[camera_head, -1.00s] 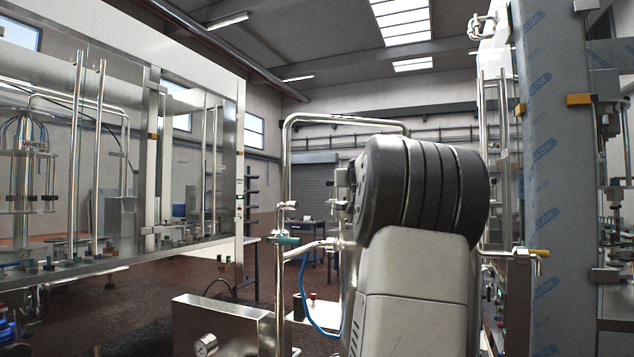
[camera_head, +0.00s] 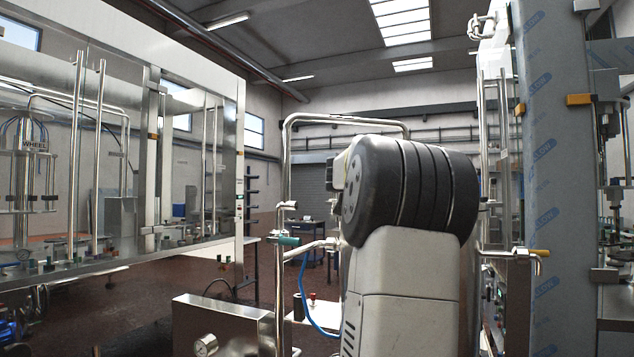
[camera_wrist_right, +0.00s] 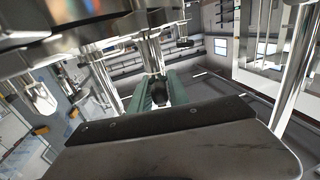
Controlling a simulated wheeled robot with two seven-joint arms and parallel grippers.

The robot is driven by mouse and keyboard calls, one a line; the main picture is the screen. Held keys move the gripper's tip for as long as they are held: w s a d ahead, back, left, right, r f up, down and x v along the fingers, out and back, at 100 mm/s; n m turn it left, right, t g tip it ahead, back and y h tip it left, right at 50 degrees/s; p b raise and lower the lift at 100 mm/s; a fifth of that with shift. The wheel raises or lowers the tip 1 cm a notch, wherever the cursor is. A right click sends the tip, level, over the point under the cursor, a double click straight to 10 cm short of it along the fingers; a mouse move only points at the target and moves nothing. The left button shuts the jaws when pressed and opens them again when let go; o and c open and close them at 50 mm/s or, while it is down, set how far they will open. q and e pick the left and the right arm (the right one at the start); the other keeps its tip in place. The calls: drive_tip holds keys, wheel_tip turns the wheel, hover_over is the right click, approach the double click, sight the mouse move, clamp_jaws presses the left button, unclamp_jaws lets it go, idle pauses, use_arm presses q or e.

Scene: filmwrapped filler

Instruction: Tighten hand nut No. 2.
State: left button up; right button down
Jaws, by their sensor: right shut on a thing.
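In the right wrist view my right gripper (camera_wrist_right: 156,84) has its two greenish fingers shut on a small dark hand nut (camera_wrist_right: 159,93). The nut sits by the lower end of a shiny metal rod (camera_wrist_right: 152,55). I cannot read a number on it, so I cannot tell whether it is No. 2. In the head view my right arm fills the middle, and its gripper and the nut are hidden. My left gripper is not in view.
Metal rods and a steel plate crowd close above the right gripper. In the head view a bent steel pipe (camera_head: 286,170) stands left of my arm. A film-wrapped column (camera_head: 548,180) stands to the right. A steel box with a gauge (camera_head: 206,344) is at lower left.

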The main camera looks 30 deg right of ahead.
drive_tip(key=m+g+h, duration=0.3)
drive_tip(key=g, duration=0.1)
drive_tip(key=shift+w+a+m+h, duration=0.1)
drive_tip(key=shift+m+h, duration=0.2)
drive_tip(key=m+g+h, duration=0.2)
drive_tip(key=m+g, duration=0.1)
drive_tip(key=g, duration=0.2)
drive_tip(key=shift+m, duration=0.3)
drive_tip(key=m+g+h, duration=0.1)
drive_tip(key=m+g, duration=0.1)
drive_tip(key=g, duration=0.2)
drive_tip(key=shift+r, duration=0.1)
drive_tip(key=shift+r+m+g, duration=0.2)
drive_tip(key=shift+m+g, duration=0.8)
drive_tip(key=shift+g, duration=0.5)
drive_tip(key=shift+s+f+m+g, duration=0.2)
drive_tip(key=shift+f+m+g, duration=0.1)
drive_tip(key=shift+f, duration=0.05)
drive_tip(key=shift+f, duration=0.1)
drive_tip(key=c, duration=1.3)
unclamp_jaws()
drive_tip(key=shift+c, duration=0.2)
